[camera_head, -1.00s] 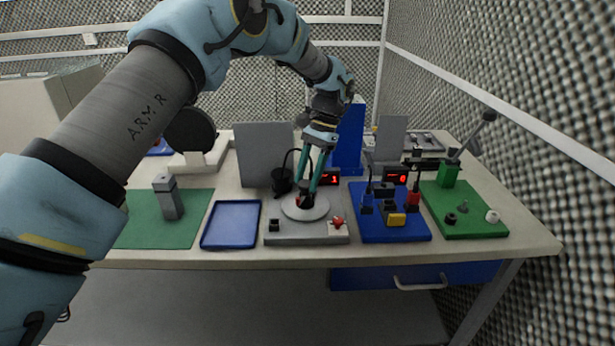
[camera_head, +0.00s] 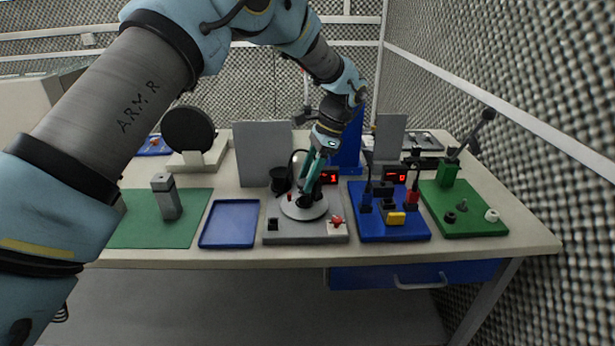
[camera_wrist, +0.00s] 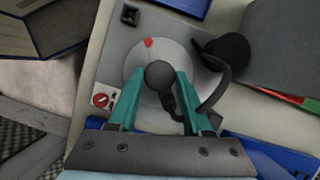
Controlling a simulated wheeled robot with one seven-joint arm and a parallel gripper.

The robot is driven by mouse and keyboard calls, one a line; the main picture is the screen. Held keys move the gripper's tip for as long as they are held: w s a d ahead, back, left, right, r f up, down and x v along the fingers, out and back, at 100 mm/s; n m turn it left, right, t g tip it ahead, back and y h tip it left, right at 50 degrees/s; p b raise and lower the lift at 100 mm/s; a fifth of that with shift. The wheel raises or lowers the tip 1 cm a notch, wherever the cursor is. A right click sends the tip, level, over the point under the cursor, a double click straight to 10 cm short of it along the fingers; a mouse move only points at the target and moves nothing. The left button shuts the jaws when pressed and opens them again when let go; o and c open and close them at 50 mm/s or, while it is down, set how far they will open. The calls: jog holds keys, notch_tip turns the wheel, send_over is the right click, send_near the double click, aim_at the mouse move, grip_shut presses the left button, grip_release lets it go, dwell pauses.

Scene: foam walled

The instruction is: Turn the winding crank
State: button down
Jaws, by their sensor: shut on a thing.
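The crank is a pale round disc (camera_head: 318,213) with a dark knob, on a light grey base (camera_head: 285,238) near the front middle of the table. In the wrist view the disc (camera_wrist: 138,68) carries a red mark (camera_wrist: 148,43) near its rim and the round dark knob (camera_wrist: 159,75). My gripper (camera_head: 306,196) reaches down to the disc from above, its green fingers tilted. In the wrist view my gripper (camera_wrist: 160,79) is shut on the knob, one finger on each side. The fingers partly hide the disc there.
A black cup-like part (camera_wrist: 232,50) with a curved cable stands close to the disc. A red switch (camera_head: 337,221) sits on the base's front right. A blue tray (camera_head: 229,222) lies left, and a blue board (camera_head: 390,230) with connectors lies right. A grey panel (camera_head: 263,153) stands behind.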

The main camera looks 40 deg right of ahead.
jog(key=shift+s+a+m+t+h, duration=0.1)
jog(key=shift+m+t+h, duration=0.25)
jog(key=shift+m, duration=0.85)
jog(key=shift+s+m+t+h, duration=0.1)
jog(key=shift+m+t+h, duration=0.25)
jog(key=shift+m, duration=0.85)
jog(key=shift+a+m+t+h, duration=0.1)
jog(key=shift+m+t+h, duration=0.25)
jog(key=shift+m, duration=1)
jog(key=shift+a+m+t+h, duration=0.15)
jog(key=shift+m+h, duration=0.3)
jog(key=shift+m, duration=0.9)
jog(key=shift+a+r+m+h+p, duration=0.15)
jog(key=shift+m+h, duration=0.35)
jog(key=shift+m, duration=0.7)
jog(key=shift+d+f+m+h+p, duration=0.15)
jog(key=shift+m+h, duration=0.35)
jog(key=shift+m, duration=0.7)
jog(key=shift+a+r+m+h+p, duration=0.15)
jog(key=shift+m+h+p, duration=0.15)
jog(key=shift+m, duration=0.45)
jog(key=shift+a+f+m+h+p, duration=0.1)
jog(key=shift+m+h+p, duration=0.2)
jog(key=shift+m, duration=0.45)
jog(key=shift+m, duration=0.7)
jog(key=shift+c, duration=1.8)
grip_release()
jog(key=shift+g, duration=0.3)
